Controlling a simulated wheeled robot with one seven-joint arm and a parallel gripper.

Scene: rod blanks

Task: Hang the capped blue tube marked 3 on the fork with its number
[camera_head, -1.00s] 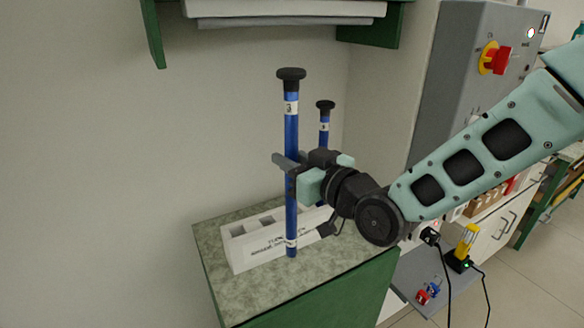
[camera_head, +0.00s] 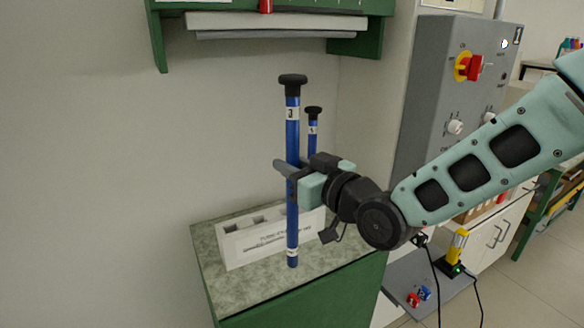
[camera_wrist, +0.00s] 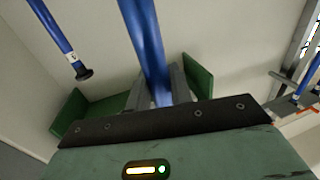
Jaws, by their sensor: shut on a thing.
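The capped blue tube marked 3 (camera_head: 292,135) stands upright in my gripper (camera_head: 287,172), with its black cap at the top and its number label just below. My gripper is shut around its middle. Its lower end hangs in front of the white block, and I cannot tell whether it touches the green bench top. In the wrist view the tube (camera_wrist: 146,45) runs up from between my fingers (camera_wrist: 160,92). No numbered fork can be clearly made out in these views.
A second capped blue tube (camera_head: 312,130) stands behind, in or near the white slotted block (camera_head: 240,243) on the bench (camera_head: 225,285). A green-bracketed shelf (camera_head: 270,22) is above. A grey control box (camera_head: 440,90) with a red knob stands at the right.

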